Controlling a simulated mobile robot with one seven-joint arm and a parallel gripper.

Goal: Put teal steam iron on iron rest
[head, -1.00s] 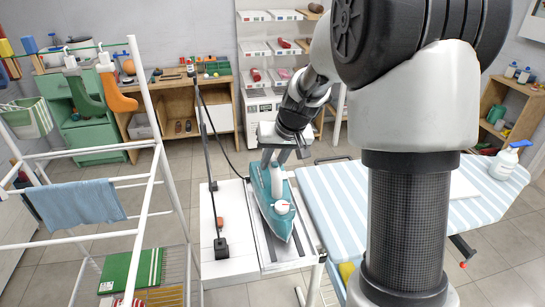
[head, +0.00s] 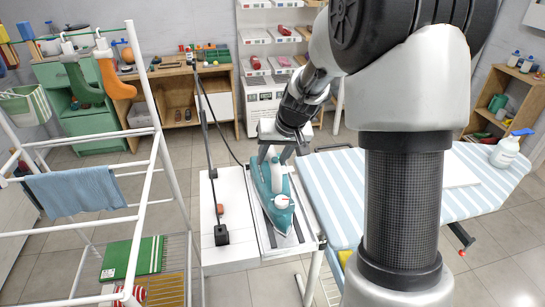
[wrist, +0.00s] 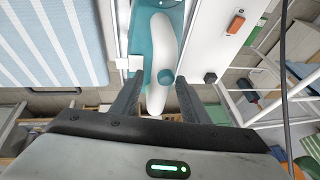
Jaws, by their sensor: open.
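The teal steam iron (head: 277,213) has a teal body and a white handle. It lies on the iron rest (head: 293,247), a pale tray with metal rails beside the ironing board, with its tip toward the bottom of the head view. My gripper (head: 277,157) points down at the iron's far end. In the wrist view my gripper (wrist: 158,92) is open, with its fingers on either side of the iron's white handle (wrist: 163,45); I see gaps between fingers and handle. My fingers hide part of the iron's far end.
The striped ironing board (head: 335,195) stands to the right of the rest. A black cord stand (head: 221,234) is on the white surface to the left. A drying rack (head: 150,180) with a blue towel (head: 75,193) stands further left. Floor shows behind.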

